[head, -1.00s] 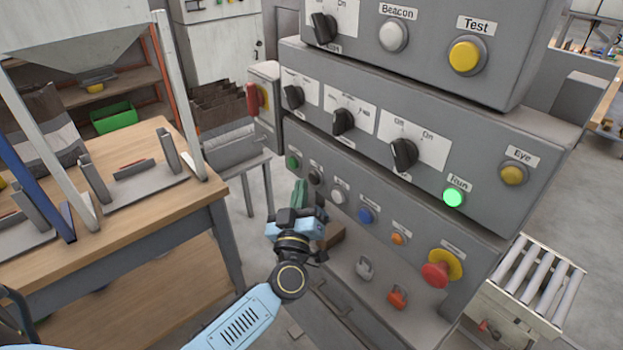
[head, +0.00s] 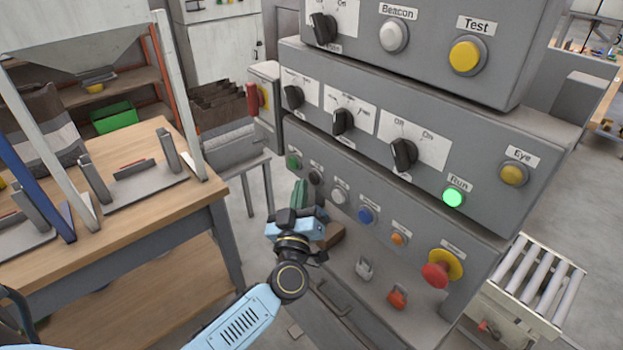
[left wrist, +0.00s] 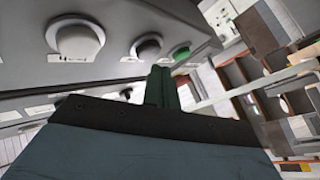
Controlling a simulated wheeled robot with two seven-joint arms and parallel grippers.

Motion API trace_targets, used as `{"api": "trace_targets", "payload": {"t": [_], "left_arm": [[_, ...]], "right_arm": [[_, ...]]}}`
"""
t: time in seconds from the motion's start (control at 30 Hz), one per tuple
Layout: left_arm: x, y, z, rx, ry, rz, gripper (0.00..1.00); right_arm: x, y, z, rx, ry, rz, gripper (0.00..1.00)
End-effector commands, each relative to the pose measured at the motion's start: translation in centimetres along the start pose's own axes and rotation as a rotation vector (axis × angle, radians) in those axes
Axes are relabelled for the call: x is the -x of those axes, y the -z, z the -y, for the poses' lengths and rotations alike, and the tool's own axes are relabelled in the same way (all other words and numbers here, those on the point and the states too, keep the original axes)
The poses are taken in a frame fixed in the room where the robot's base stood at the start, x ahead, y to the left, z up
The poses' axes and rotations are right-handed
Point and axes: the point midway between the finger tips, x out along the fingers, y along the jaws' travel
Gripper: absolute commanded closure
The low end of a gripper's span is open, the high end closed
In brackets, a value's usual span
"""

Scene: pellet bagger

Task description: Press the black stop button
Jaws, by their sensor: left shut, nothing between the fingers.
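The black button (head: 316,178) is on the lowest panel of the grey control cabinet, between a green button (head: 293,161) and a white button (head: 339,196). My left gripper (head: 300,191) is shut and empty, its green fingers close in front of the panel near the black button. In the left wrist view the shut fingers (left wrist: 162,85) point toward the panel, with the black button (left wrist: 148,46) just beyond and slightly left of the tips. A small gap seems to remain; contact cannot be confirmed. My right gripper is not in view.
A blue button (head: 366,215), an orange button (head: 398,239) and a red mushroom button (head: 436,275) continue along the panel. The Run lamp (head: 453,197) glows green. A red-handled switch (head: 255,98) juts out at the cabinet's left. A wooden table (head: 150,220) stands left.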

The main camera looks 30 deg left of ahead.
Motion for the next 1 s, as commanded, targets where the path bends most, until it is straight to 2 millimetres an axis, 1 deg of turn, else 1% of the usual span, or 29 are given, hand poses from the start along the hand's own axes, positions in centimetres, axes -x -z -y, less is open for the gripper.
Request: {"api": "trace_targets", "payload": {"t": [0.5,0.8,1.0], "left_arm": [[-0.01,0.00,-0.01,0.000,0.000,0.000,1.00],[-0.61,-0.39,-0.45,0.000,0.001,0.000,1.00],[-0.64,-0.47,-0.46,0.000,0.000,0.000,1.00]], "right_arm": [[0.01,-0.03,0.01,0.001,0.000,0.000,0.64],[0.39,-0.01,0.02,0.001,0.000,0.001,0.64],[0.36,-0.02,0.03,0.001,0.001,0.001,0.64]]}}
